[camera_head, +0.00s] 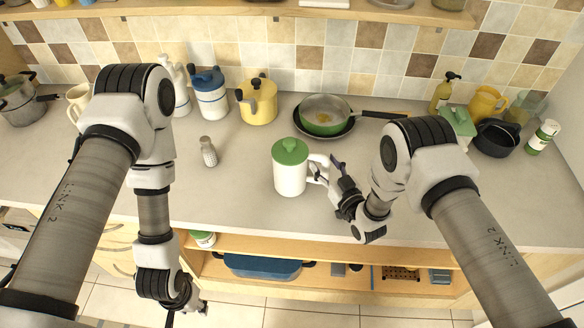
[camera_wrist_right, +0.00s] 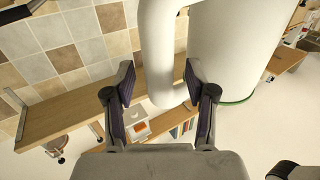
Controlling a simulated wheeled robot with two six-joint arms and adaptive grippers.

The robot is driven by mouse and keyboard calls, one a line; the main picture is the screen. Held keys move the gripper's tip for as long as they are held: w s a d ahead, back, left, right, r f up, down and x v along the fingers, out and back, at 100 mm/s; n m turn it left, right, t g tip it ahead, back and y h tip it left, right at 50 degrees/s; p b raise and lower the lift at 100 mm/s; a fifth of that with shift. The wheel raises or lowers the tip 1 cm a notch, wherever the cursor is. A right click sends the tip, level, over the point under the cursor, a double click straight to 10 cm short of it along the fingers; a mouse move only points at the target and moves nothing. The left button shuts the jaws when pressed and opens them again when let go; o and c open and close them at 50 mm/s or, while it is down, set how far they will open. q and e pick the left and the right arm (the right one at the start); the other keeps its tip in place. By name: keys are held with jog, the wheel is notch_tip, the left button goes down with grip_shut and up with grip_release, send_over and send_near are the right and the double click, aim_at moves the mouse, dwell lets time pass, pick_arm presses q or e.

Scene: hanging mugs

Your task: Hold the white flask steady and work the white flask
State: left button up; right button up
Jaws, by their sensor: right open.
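The white flask (camera_head: 289,178) with a green lid stands upright on the counter, its handle (camera_head: 319,166) toward the right. In the right wrist view its white body (camera_wrist_right: 232,45) and handle (camera_wrist_right: 158,45) fill the upper part. My right gripper (camera_head: 331,171) is at the handle side; in the wrist view its two fingers (camera_wrist_right: 160,83) are spread apart, with the handle showing between them. I cannot tell whether they touch it. My left gripper (camera_head: 188,308) hangs low in front of the counter, away from the flask; its finger state is unclear.
A salt shaker (camera_head: 208,152) stands left of the flask. A green pan (camera_head: 325,122) sits behind it, with its handle pointing right. A yellow pot (camera_head: 258,104) and a blue-lidded canister (camera_head: 210,98) stand at the back.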

grip_shut()
jog(key=shift+f, duration=0.1)
dwell(1.0)
